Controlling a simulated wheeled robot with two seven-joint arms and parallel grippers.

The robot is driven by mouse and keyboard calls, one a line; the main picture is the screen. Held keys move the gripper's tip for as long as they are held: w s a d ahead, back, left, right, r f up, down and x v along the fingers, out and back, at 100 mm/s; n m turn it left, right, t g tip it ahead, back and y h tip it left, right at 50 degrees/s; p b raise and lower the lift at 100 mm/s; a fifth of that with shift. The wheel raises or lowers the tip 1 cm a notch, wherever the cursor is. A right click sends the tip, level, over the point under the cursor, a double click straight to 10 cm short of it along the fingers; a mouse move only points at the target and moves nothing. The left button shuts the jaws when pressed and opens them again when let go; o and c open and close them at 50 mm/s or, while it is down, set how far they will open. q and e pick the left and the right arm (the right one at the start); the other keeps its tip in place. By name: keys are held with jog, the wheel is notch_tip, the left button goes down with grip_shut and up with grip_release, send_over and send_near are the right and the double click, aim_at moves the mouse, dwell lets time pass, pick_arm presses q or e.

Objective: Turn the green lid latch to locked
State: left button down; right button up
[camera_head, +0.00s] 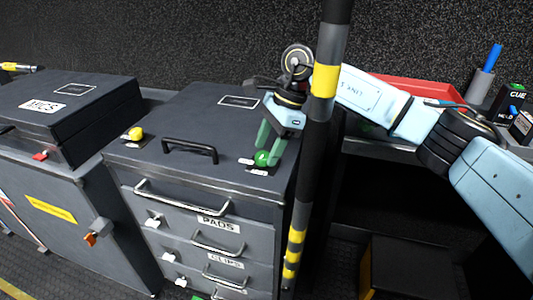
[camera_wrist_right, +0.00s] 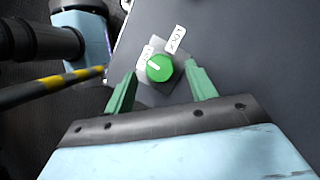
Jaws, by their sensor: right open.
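The green lid latch (camera_head: 262,158) is a round knob on a small plate on top of the dark drawer case (camera_head: 217,151), near its right front. In the right wrist view the latch (camera_wrist_right: 160,69) has a white mark pointing up-left, toward the left one of two white labels. The other label (camera_wrist_right: 175,39), up-right of it, seems to read LOCK; the left one is hard to read. My right gripper (camera_head: 268,153) is open above the latch. Its green fingers stand either side of the knob, apparently without touching it. My left gripper is not in view.
A dark pole with yellow bands (camera_head: 325,82) stands close in front of my right arm. A black handle (camera_head: 189,148) and a yellow knob (camera_head: 135,133) are on the same case top. A MICS case (camera_head: 65,112) stands left; a red tray (camera_head: 420,92) lies behind my arm.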

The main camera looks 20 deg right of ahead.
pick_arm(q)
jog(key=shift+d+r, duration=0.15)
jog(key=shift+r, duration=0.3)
pick_arm(e)
jog(key=shift+a+f, duration=0.2)
jog(key=shift+f, duration=0.4)
jog(key=c, duration=1)
